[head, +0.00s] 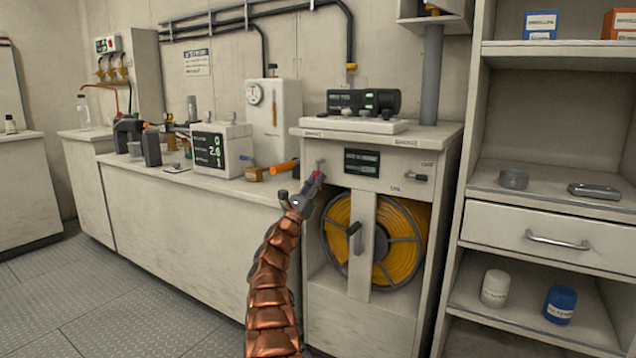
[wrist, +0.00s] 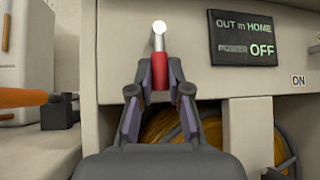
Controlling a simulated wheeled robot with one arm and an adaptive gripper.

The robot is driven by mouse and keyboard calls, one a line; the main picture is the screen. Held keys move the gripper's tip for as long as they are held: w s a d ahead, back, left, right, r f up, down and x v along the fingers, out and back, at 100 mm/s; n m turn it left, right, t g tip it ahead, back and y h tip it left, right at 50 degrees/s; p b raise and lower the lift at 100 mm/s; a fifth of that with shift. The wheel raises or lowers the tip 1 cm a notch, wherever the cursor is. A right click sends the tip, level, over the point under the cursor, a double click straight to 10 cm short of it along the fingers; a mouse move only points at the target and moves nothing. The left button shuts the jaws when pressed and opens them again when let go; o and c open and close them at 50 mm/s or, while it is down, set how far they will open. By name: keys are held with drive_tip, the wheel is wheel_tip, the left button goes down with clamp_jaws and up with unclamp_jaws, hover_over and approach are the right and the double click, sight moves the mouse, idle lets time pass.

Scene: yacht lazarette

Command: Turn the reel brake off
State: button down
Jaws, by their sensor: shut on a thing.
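The reel cabinet (head: 340,132) holds a yellow hose reel (head: 400,240) behind its front opening. On its upper front panel, a small lever with a red grip (wrist: 160,66) and a pale round end points up in the wrist view, left of a dark display (wrist: 243,38). The display reads "OUT m HOME" above and "OFF" below, beside a smaller word I cannot read surely. My gripper (wrist: 160,78) is shut on the red grip, one finger on each side; in the head view it is at the panel's left (head: 313,181). The lever's lower part is hidden.
An orange-handled tool (head: 284,167) lies on the counter close left of my gripper. Open shelves (head: 545,180) stand at right; the floor at left is clear.

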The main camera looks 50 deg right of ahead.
drive_tip(key=shift+r, duration=0.1)
drive_tip(key=c, duration=1.1)
unclamp_jaws()
drive_tip(key=shift+a, duration=0.1)
drive_tip(key=shift+v, duration=6)
